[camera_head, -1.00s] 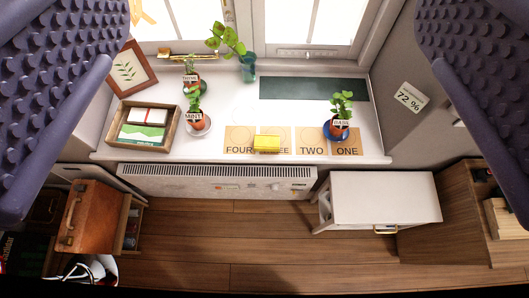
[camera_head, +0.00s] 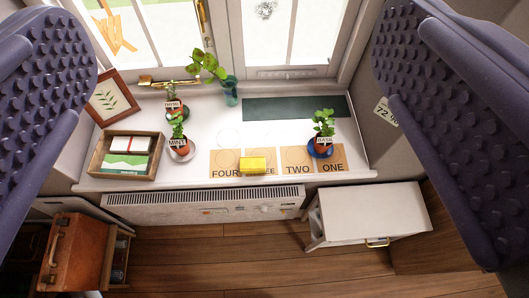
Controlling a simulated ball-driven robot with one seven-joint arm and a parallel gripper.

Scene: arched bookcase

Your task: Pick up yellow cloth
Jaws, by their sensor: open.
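A small yellow block-like item (camera_head: 254,164), which looks like the folded yellow cloth, lies on the white windowsill. It rests over the tan card marked THREE and partly hides its word. The two dark purple, studded fingers of my gripper (camera_head: 240,135) stand wide apart at the left and right edges of the picture. The gripper is open with nothing held. The yellow item shows in the gap between the fingers, well beyond them and not touching either.
Cards labelled FOUR (camera_head: 225,163), TWO (camera_head: 297,157) and ONE (camera_head: 331,156) flank it. Potted basil (camera_head: 321,144), mint (camera_head: 179,144) and thyme (camera_head: 172,108) stand nearby. A wooden tray (camera_head: 97,163) sits left. Below are a radiator (camera_head: 160,205), white cabinet (camera_head: 370,212) and open floor (camera_head: 220,262).

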